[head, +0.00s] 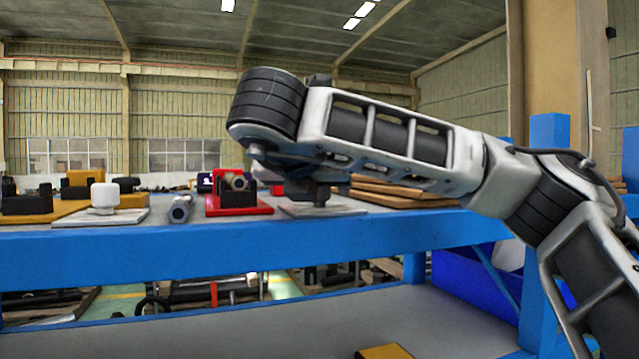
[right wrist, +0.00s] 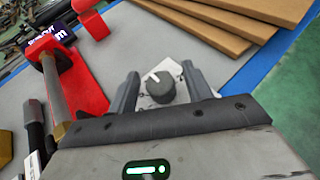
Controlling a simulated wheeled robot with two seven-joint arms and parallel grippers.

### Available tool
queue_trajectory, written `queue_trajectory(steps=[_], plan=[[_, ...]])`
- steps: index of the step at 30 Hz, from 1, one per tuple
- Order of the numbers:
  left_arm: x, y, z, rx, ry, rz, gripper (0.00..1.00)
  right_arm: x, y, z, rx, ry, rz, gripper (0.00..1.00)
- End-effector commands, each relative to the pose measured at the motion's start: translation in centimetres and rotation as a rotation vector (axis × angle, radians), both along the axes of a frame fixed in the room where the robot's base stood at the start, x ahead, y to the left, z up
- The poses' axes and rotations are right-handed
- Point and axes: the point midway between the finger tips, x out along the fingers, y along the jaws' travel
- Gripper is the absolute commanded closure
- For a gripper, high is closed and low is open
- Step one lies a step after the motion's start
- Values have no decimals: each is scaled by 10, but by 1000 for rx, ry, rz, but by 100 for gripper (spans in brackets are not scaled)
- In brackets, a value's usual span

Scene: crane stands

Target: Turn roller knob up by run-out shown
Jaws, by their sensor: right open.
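In the right wrist view, a round dark knob (right wrist: 160,90) with a white pointer line sits on a pale plate (right wrist: 178,70). The pointer slants to the upper left. My right gripper (right wrist: 161,74) is open, its two fingers on either side of the knob; I cannot tell whether they touch it. In the head view my right gripper (head: 308,192) points down over a flat grey plate (head: 345,211) and hides the knob. A dark box lettered "RUN OUT mm" (right wrist: 48,39) stands at the upper left of the wrist view; no value is readable. My left gripper is not in view.
A red stand (head: 238,207) holding a metal shaft (right wrist: 54,92) is just left of the gripper. Brown boards (head: 400,198) lie behind and to the right.

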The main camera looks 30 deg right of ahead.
Motion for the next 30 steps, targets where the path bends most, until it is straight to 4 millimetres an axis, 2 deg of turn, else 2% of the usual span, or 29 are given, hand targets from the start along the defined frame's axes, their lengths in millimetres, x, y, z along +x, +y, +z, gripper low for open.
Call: queue_trajectory(steps=[8,13,21,30], plan=[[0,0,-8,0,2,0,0,-10,12,7,-3,-6,3,50],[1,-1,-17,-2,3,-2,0,-32,36,19,-6,-12,2,50],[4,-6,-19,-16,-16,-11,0,-72,81,44,-4,-8,0,50],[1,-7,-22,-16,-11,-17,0,-96,108,59,0,-1,0,50]])
